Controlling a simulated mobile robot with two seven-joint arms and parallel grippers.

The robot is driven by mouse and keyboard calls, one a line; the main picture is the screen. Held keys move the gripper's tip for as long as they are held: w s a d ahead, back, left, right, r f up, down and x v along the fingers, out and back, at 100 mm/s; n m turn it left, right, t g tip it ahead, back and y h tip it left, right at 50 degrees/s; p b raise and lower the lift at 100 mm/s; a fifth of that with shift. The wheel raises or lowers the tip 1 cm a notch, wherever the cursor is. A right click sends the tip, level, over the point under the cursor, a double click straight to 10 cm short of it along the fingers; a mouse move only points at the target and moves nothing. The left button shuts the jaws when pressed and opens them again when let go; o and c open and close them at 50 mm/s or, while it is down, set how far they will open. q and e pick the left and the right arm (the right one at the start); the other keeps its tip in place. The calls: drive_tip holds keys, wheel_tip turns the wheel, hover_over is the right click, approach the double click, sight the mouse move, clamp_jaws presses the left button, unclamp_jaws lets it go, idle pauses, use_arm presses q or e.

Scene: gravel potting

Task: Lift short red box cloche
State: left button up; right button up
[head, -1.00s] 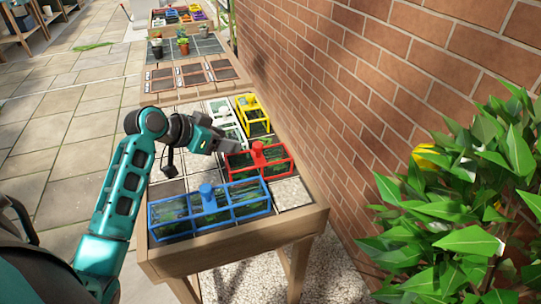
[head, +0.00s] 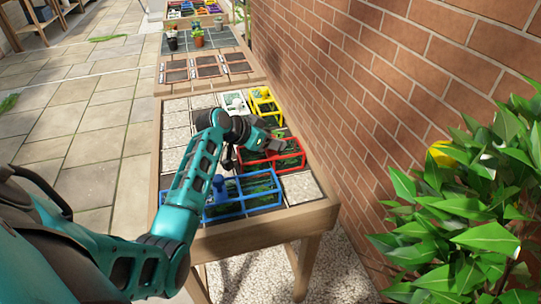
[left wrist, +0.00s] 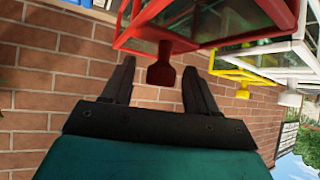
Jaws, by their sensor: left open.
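The short red box cloche (head: 285,158) stands on the wooden potting table, with dark green plants showing inside it. In the left wrist view, the red cloche (left wrist: 205,25) appears upside down, and its red knob (left wrist: 161,68) lies between the two fingers, apart from both. My left gripper (left wrist: 158,85) is open around the knob. In the head view, my left gripper (head: 274,140) is at the top of the red cloche and hides most of its knob. My right gripper is not in view.
A long blue cloche (head: 243,196) stands in front of the red one. A yellow cloche (head: 266,104) and a white cloche (head: 235,103) stand behind it. A brick wall (head: 350,80) runs along the table's right side. A leafy bush (head: 470,210) is at the right.

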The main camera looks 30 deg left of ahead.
use_arm(q)
drive_tip(key=shift+w+f, duration=0.1)
clamp_jaws()
idle(0.6)
